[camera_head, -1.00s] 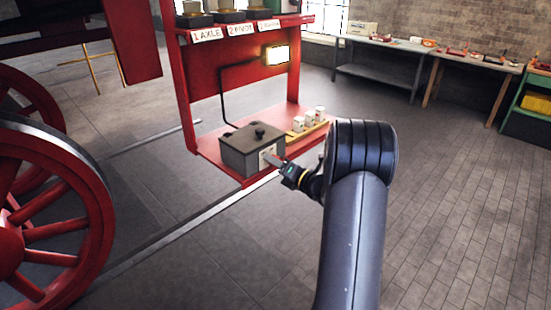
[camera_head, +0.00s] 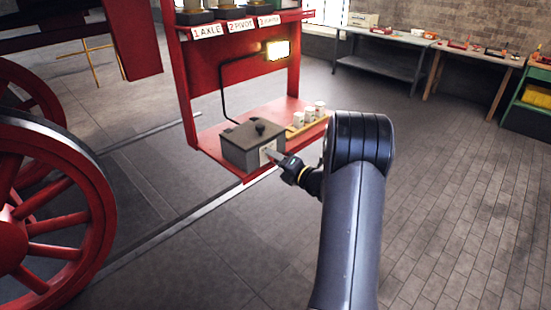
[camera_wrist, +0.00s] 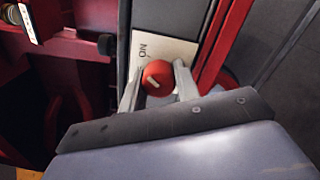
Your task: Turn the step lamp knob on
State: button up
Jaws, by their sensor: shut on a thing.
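The step lamp knob is a round red knob (camera_wrist: 157,78) with a pale pointer mark, on a white plate (camera_wrist: 178,47) with dark lettering in the wrist view. The plate is on the front of a grey box (camera_head: 240,152) that stands on the red step shelf in the head view. My gripper (camera_wrist: 155,82) is shut on the knob, one finger on each side. In the head view my gripper (camera_head: 274,156) reaches the box front from the right and hides the knob. The lamp (camera_head: 278,50) above the shelf glows warm yellow.
A red stand (camera_head: 180,85) carries labelled plates (camera_head: 241,25) and pots on top. Several white containers (camera_head: 310,113) sit on a wooden tray right of the box. A large red wheel (camera_head: 48,215) is at left. Floor at right is clear.

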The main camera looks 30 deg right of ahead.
jog(key=o, duration=1)
jog(key=shift+c, duration=0.2)
jog(key=b+v, duration=0.2)
jog(key=v, duration=0.9)
jog(key=shift+b, duration=0.4)
jog(key=shift+w, duration=0.1)
jog(key=p+x, duration=0.3)
jog(key=x, duration=0.8)
jog(key=shift+r, duration=0.1)
jog(key=shift+n, duration=0.3)
jog(key=shift+s, duration=0.2)
